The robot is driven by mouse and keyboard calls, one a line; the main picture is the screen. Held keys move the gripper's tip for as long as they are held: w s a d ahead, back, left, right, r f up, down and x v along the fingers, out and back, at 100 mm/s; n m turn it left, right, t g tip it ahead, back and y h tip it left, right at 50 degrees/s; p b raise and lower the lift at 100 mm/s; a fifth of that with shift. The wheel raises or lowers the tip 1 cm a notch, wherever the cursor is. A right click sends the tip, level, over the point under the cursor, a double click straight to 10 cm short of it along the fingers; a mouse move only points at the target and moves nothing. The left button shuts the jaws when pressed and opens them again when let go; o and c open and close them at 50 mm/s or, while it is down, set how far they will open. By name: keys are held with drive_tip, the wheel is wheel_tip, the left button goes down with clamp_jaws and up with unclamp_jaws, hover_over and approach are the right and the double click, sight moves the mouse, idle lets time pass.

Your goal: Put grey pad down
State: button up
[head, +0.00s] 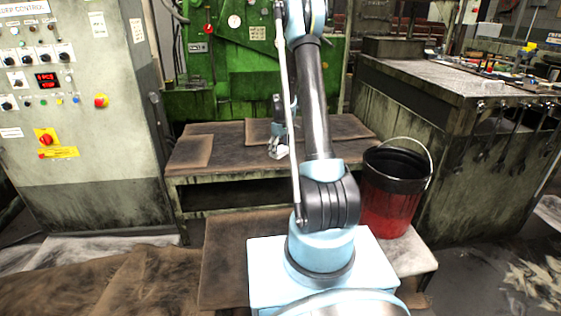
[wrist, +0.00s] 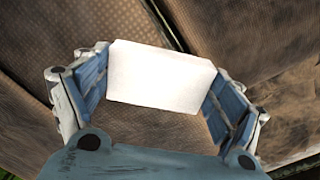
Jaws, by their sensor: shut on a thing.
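The grey pad (wrist: 162,76) looks like a pale, nearly white block in the wrist view. It sits between the two blue fingers of my gripper (wrist: 158,88), which is shut on it. In the head view my gripper (head: 279,147) is small and partly hidden by my arm. It is over the low bench (head: 245,180) in front of the green machine. I cannot tell whether the pad touches the bench surface.
Brown mats (head: 190,150) cover the bench top. A red and black bucket (head: 392,195) stands to the right of my arm. A grey control cabinet (head: 75,130) is on the left, and a metal workbench (head: 460,95) with tools is on the right. The green machine (head: 235,65) stands behind.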

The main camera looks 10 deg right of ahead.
drive_tip(key=w+r+n, duration=0.3)
drive_tip(key=w+n, duration=0.5)
drive_tip(key=n, duration=0.1)
wheel_tip(320, 180, down, 10)
drive_tip(key=shift+s+r, duration=0.1)
drive_tip(key=shift+r, duration=0.05)
idle(0.3)
drive_tip(key=o, duration=1.2)
drive_tip(key=shift+o, duration=0.2)
drive_tip(key=shift+r, duration=0.1)
